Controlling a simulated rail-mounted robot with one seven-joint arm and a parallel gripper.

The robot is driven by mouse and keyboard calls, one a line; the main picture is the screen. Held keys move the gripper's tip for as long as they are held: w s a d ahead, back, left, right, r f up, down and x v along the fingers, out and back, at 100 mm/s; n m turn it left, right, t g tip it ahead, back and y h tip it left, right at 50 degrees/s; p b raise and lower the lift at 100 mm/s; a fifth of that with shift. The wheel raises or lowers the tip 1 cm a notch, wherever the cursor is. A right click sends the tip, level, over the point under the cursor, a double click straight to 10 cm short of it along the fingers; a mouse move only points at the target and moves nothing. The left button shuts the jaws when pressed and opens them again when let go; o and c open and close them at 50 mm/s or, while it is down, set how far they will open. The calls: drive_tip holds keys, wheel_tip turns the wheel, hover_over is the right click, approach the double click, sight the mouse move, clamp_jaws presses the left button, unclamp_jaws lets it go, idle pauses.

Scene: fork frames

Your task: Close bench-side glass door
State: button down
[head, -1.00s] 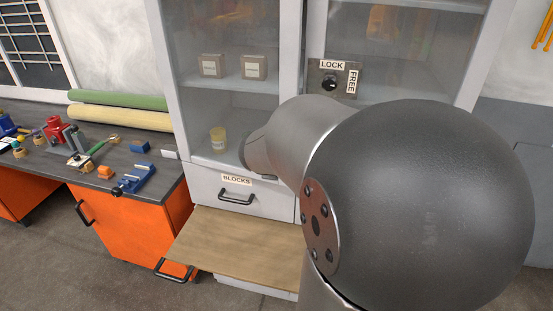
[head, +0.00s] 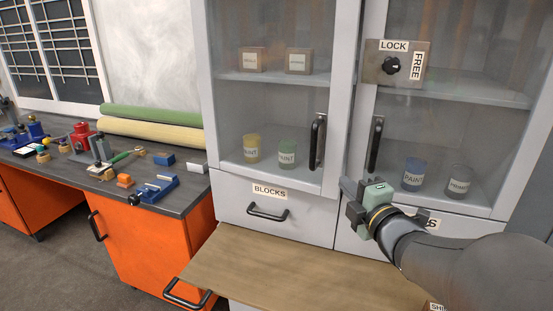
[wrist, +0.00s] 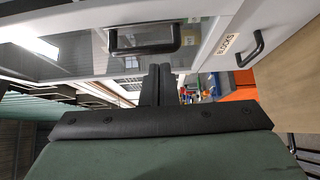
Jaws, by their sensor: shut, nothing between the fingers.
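The bench-side glass door (head: 233,107) is the left one of the cabinet, with a grey frame and a dark vertical handle (head: 318,141). It looks shut or nearly so; I cannot tell if a small gap remains. In the wrist view a dark handle (wrist: 146,49) on a glass door lies just beyond the fingers. My gripper (head: 346,187) is shut and empty, low in front of the cabinet, right of and below the left door's handle. Its fingers (wrist: 160,82) are together in the wrist view. Contact with the door cannot be made out.
The right glass door (head: 451,98) has its own handle (head: 375,145). A knob plate (head: 396,64) marked LOCK and FREE is above it. A BLOCKS drawer (head: 275,208) and a protruding wooden board (head: 300,270) are below. The cluttered bench (head: 186,196) stands at left.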

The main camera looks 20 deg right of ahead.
drive_tip(key=p, duration=0.1)
approach(325, 153)
drive_tip(key=w+a, duration=0.3)
drive_tip(key=shift+w+d+p, duration=0.65)
drive_tip(key=shift+w+d, duration=0.65)
drive_tip(key=shift+w, duration=0.15)
drive_tip(key=shift+w, duration=0.1)
